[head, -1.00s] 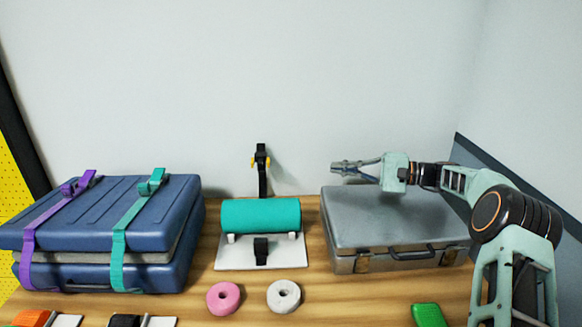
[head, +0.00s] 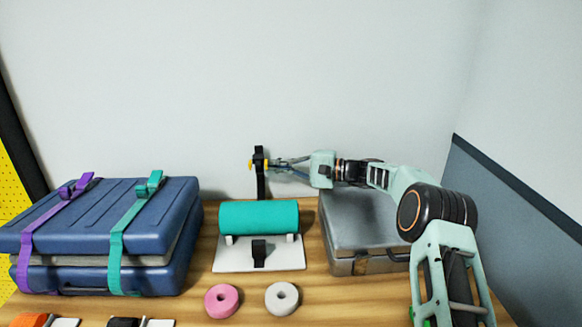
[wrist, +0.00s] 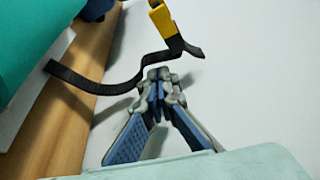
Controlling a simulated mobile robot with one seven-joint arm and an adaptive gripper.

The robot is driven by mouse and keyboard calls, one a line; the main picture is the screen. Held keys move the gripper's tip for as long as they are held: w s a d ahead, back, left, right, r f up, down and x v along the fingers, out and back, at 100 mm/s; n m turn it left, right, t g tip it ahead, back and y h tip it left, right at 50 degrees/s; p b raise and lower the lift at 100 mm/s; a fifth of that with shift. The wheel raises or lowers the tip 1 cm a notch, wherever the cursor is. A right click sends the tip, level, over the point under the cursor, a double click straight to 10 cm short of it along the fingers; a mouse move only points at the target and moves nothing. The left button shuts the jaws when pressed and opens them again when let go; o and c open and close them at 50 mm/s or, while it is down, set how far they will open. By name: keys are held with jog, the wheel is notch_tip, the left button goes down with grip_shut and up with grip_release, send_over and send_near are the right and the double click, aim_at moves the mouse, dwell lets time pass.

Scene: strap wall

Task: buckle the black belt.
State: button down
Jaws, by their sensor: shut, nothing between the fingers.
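The black belt strap (head: 262,185) stands up behind a teal roll (head: 258,216) on a white base. Its upper end carries a yellow piece (head: 252,164). In the wrist view the strap (wrist: 100,86) runs in a bent line from the base up to the yellow piece (wrist: 161,18). A black part (head: 259,252) of the belt sits at the front of the white base. My gripper (head: 276,162) is shut and empty, just right of the strap's upper end. In the wrist view its fingertips (wrist: 158,74) are close to the strap; I cannot tell whether they touch.
A grey case (head: 345,233) lies right of the base, under my arm. A blue suitcase (head: 150,215) with purple and teal straps stands left. A pink ring (head: 221,314) and a white ring (head: 282,312) lie in front. The wall is close behind the strap.

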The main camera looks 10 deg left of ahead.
jog(key=shift+a, duration=0.5)
jog(key=shift+b, duration=0.3)
